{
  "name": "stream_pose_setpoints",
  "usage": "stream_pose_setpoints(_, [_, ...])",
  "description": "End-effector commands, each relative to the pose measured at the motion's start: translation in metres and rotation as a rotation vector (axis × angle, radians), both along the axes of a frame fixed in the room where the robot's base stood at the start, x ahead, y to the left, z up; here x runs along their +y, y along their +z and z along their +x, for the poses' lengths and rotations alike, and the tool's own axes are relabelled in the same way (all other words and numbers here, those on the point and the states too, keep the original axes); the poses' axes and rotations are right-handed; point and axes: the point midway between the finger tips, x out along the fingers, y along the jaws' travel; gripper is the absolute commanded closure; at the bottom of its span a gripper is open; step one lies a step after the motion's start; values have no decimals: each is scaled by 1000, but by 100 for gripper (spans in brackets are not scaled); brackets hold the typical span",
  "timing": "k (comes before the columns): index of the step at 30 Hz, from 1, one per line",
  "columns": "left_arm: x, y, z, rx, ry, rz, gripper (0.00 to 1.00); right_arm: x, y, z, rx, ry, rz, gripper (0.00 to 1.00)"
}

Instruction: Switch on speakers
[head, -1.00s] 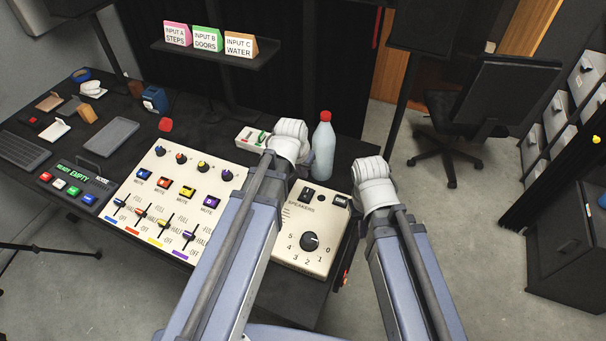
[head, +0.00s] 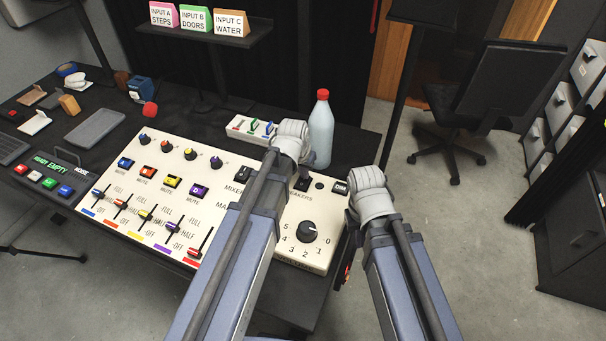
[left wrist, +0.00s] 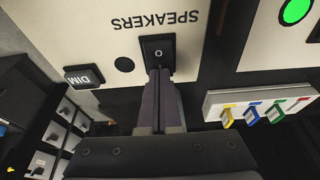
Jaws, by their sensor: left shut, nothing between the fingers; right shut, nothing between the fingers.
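The speakers panel (head: 270,252) is a cream box with a black dial and a black rocker switch (head: 303,185), partly hidden behind my left arm. In the left wrist view the switch (left wrist: 156,48) sits by upside-down SPEAKERS lettering, and an O mark shows on it. My left gripper (left wrist: 160,72) is shut and empty, its dark fingertips at the switch's edge opposite the lettering; whether they touch is unclear. In the head view my left wrist hides those fingers. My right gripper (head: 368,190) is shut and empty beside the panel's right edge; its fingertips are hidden.
A DIM button (head: 341,187) is right of the switch. A clear bottle with a red cap (head: 321,130) stands just behind. A small block with coloured levers (head: 252,128) is at the back. The mixer panel (head: 150,190) with sliders lies left.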

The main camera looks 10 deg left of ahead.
Motion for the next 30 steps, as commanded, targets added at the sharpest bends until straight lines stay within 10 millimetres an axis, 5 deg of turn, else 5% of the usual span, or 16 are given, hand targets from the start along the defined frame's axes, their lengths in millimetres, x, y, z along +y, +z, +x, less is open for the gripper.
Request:
stream_pose_setpoints(12, [-1,-4,8,48,-1,10,100,0,-1,0,0,0,0,100])
stream_pose_setpoints(30, [2,-3,-10,56,0,11,100,0,1,0,0,0,0,100])
